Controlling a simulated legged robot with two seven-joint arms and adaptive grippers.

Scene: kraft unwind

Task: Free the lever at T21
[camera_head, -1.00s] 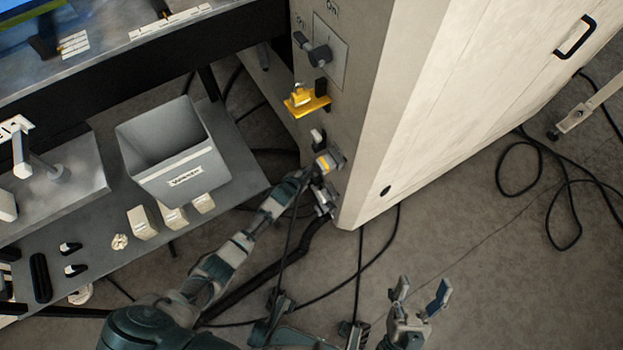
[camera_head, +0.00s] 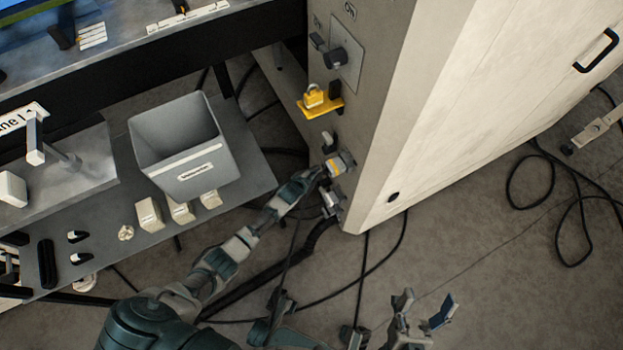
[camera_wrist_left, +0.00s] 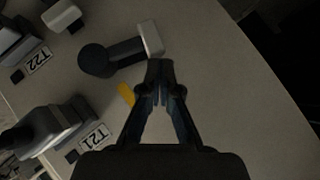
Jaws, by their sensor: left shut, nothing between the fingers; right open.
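In the left wrist view, the label T21 (camera_wrist_left: 95,140) sits on the pale cabinet face beside a dark grey fitting (camera_wrist_left: 50,125). A lever (camera_wrist_left: 122,54) with a round dark pivot and a pale tip lies above it; I cannot tell which label it belongs to. My left gripper (camera_wrist_left: 160,72) is shut and empty, its tips just below the lever's pale end; contact is unclear. In the head view, my left gripper (camera_head: 322,173) is at the cabinet's low fittings, partly hidden. My right gripper (camera_head: 424,308) is open and empty over the floor.
A second label, T22 (camera_wrist_left: 38,62), is at upper left. On the cabinet (camera_head: 385,110) are a rotary switch (camera_head: 346,61) and a yellow bracket with padlock (camera_head: 322,101). A grey bin (camera_head: 185,150) stands on the left shelf. Cables (camera_head: 570,205) lie on the floor.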

